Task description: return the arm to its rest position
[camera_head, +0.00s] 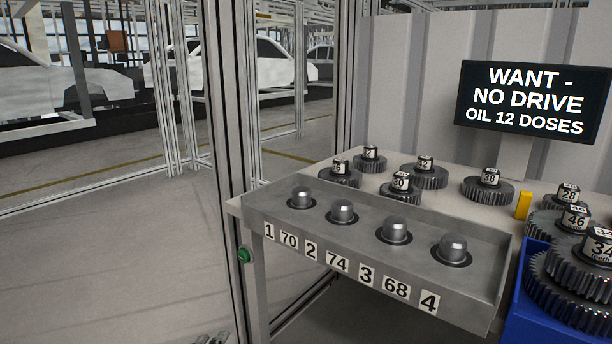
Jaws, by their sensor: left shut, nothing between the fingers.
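Only the tips of my left gripper (212,338) show, at the bottom edge of the head view, left of the workbench and low over the floor. Its fingers are shut with nothing between them. The rest of my left arm is out of the frame. My right gripper is not in view.
A grey fixture (283,226) with several bare metal pegs fronts the workbench (387,181); its labels read 1, 70, 2, 74, 3, 68, 4. Numbered gears (488,188) and a yellow block (523,206) stand behind. A blue crate (528,317) holds gears. A screen (532,100) reads "WANT - NO DRIVE".

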